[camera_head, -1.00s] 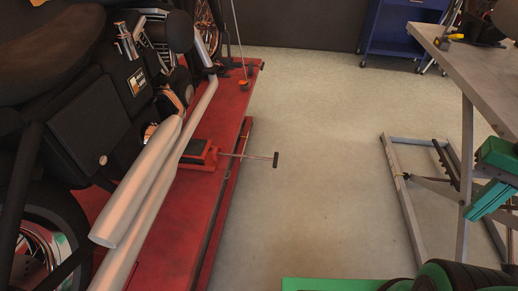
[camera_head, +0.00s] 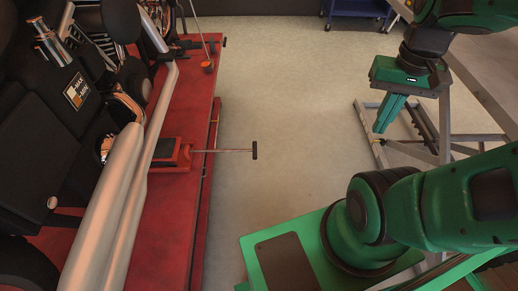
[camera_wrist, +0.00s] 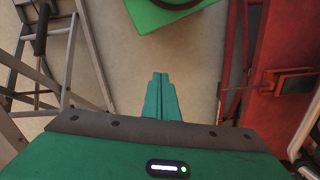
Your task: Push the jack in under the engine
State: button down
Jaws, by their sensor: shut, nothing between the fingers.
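The jack (camera_head: 172,153) is a low red block with a dark pad. It sits on the red lift platform (camera_head: 190,107), partly hidden by the chrome exhaust pipes, and it also shows at the right in the wrist view (camera_wrist: 290,84). Its thin handle (camera_head: 225,151) sticks out past the platform edge over the floor and ends in a dark crossbar. The engine (camera_head: 120,100) is on the motorcycle to the left, largely hidden by the pipes. My gripper (camera_head: 382,126) is green, shut and empty, well right of the handle and pointing down; it also shows in the wrist view (camera_wrist: 160,78).
Grey floor (camera_head: 285,95) is clear between the platform and my arm. A grey metal frame (camera_head: 372,140) stands close by my gripper. A blue cabinet (camera_head: 357,7) is at the back.

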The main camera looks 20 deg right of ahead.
jog(key=w+a+f+n, duration=0.2)
jog(key=w+f+n, duration=0.35)
jog(key=w, duration=0.35)
jog(key=w+a+f+n, duration=0.2)
jog(key=w+f+n, duration=0.35)
jog(key=w, duration=0.45)
jog(key=w+a+f+n, duration=0.3)
jog(key=a+f, duration=0.1)
jog(key=f, duration=0.5)
jog(key=w+a+f+n, duration=0.3)
jog(key=w+a+f, duration=0.1)
jog(key=f, duration=0.6)
jog(key=w+a+f+n, duration=0.3)
jog(key=a+f, duration=0.3)
jog(key=f, duration=0.3)
jog(key=shift+w+a+f+n, duration=0.15)
jog(key=shift+f+n, duration=0.1)
jog(key=shift+n, duration=0.15)
